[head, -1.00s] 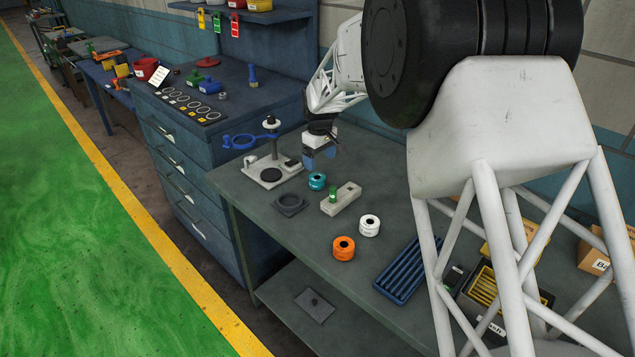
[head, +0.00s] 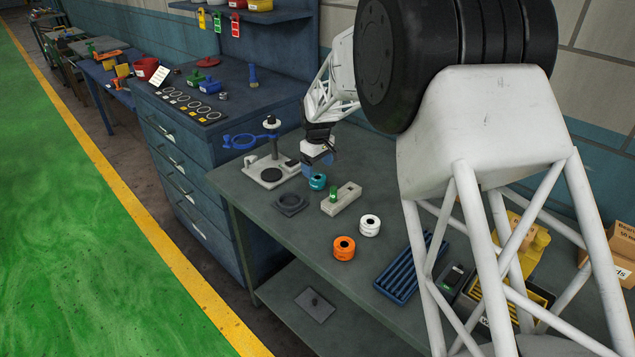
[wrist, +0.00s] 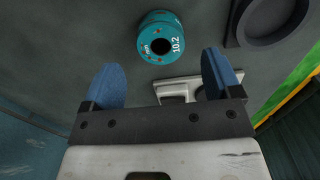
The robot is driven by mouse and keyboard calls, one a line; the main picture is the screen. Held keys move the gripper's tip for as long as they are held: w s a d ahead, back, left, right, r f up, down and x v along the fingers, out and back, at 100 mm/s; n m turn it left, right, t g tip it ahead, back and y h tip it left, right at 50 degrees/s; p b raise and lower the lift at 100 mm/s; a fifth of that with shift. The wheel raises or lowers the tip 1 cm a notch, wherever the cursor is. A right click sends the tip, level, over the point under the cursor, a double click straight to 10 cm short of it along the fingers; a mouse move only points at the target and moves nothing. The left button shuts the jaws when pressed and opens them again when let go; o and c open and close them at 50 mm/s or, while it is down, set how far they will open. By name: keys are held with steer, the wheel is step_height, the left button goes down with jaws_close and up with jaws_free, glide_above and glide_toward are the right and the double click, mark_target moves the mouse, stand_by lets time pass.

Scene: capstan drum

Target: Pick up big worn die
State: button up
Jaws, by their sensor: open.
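A teal ring-shaped die (head: 318,182) stands on the grey bench just below my gripper (head: 319,156). In the wrist view the teal die (wrist: 162,37) shows a dark central hole, the marking "10.2" and small reddish specks. It lies beyond the fingertips, roughly centred between them and apart from them. My gripper (wrist: 161,72) is open and empty, with its two blue fingers spread. A white die (head: 370,225) and an orange die (head: 343,248) stand nearer the bench's front. Wear on these two is too small to tell.
A pale grey block (head: 342,199) with a green piece is close to the teal die's right. A dark square holder (head: 290,204) and a stand with a blue ring (head: 270,173) are to the left. A blue slotted tray (head: 410,268) lies at the right.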

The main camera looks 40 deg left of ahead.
mark_target(317, 177)
steer(key=shift+f, duration=2.6)
steer(key=c, duration=1.4)
steer(key=shift+r, duration=0.15)
step_height(317, 177, up, 10)
